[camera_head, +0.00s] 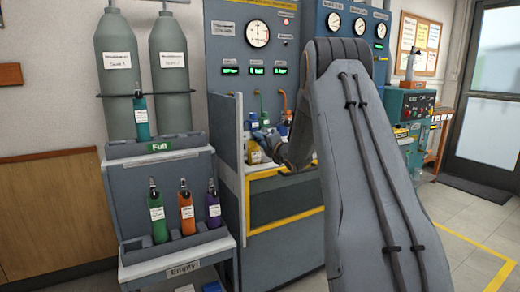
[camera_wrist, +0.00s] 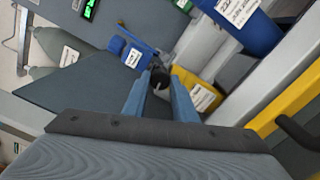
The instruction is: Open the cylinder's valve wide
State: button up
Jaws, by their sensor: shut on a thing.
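The yellow cylinder (camera_head: 253,151) stands at the bench, with a white label; it also shows in the wrist view (camera_wrist: 205,96) beyond my fingers. A small dark round valve knob (camera_wrist: 160,77) sits between my fingertips, apparently at the top of the yellow cylinder. My gripper (camera_wrist: 158,88) is shut on this knob with its two blue fingers, one on each side. In the head view my gripper (camera_head: 262,140) is small, beside the yellow cylinder and partly hidden by my arm. How far the valve is turned cannot be seen.
Blue cylinders (camera_wrist: 240,27) stand close by in the wrist view. A panel with a round gauge (camera_head: 257,33) and green displays rises behind the bench. A yellow-edged bench front (camera_head: 285,222) is below my gripper. A rack (camera_head: 170,262) with several small cylinders stands at left.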

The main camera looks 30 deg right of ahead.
jog(key=shift+f+n+b, duration=0.15)
jog(key=shift+n+b, duration=1.75)
jog(key=shift+b, duration=0.35)
jog(key=o, duration=1.1)
jog(key=shift+c, duration=0.2)
jog(key=s, duration=0.7)
jog(key=shift+s+d, duration=0.15)
jog(key=shift+s, duration=0.25)
